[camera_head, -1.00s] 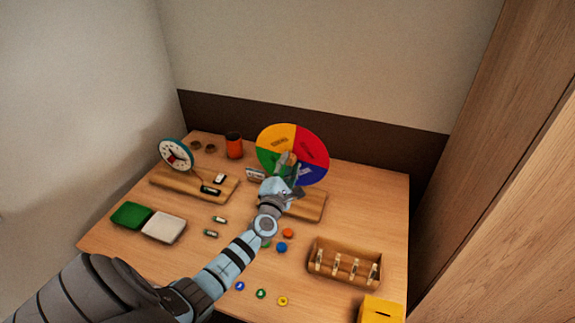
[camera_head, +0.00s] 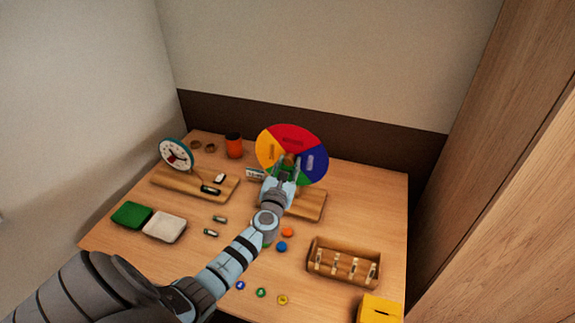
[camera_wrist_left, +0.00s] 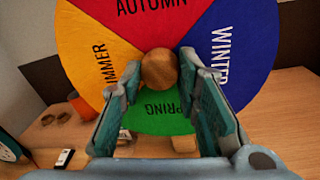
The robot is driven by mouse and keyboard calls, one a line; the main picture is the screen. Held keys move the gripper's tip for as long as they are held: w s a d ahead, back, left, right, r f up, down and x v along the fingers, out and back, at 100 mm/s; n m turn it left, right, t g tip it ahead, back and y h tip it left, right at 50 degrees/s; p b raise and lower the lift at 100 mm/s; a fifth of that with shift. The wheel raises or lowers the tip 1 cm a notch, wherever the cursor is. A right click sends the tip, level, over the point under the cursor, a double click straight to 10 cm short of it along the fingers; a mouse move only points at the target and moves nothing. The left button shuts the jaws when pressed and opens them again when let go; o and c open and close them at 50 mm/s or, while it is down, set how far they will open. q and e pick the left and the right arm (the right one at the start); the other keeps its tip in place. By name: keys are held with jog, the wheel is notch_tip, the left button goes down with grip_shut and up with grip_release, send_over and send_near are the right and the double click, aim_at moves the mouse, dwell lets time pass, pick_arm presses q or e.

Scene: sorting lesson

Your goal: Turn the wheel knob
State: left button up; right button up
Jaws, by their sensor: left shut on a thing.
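The season wheel (camera_head: 291,138) stands at the back of the table, with red at the top, yellow left, blue right and green at the bottom. The left wrist view shows its wheel face (camera_wrist_left: 84,37) with AUTUMN uppermost and SPRING lowest. The round wooden wheel knob (camera_wrist_left: 158,68) is at its middle. My left gripper (camera_head: 288,165) reaches up to the wheel from the front and is shut on the knob, a finger on each side. In the left wrist view the gripper (camera_wrist_left: 159,72) hides parts of the summer and winter sections. My right gripper is not in view.
A clock (camera_head: 175,155) on a wooden base stands left of the wheel, with an orange cup (camera_head: 234,146) behind. Green and white pads (camera_head: 165,227) lie front left. A wooden rack (camera_head: 322,270) and yellow box (camera_head: 380,309) are front right. Small discs lie in front of the wheel.

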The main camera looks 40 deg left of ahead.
pick_arm(q)
jog(key=shift+f+n, duration=0.15)
jog(key=shift+n, duration=0.25)
jog(key=o, duration=1.2)
jog(key=shift+c, duration=0.2)
jog(key=v, duration=1.2)
jog(key=shift+d, duration=0.1)
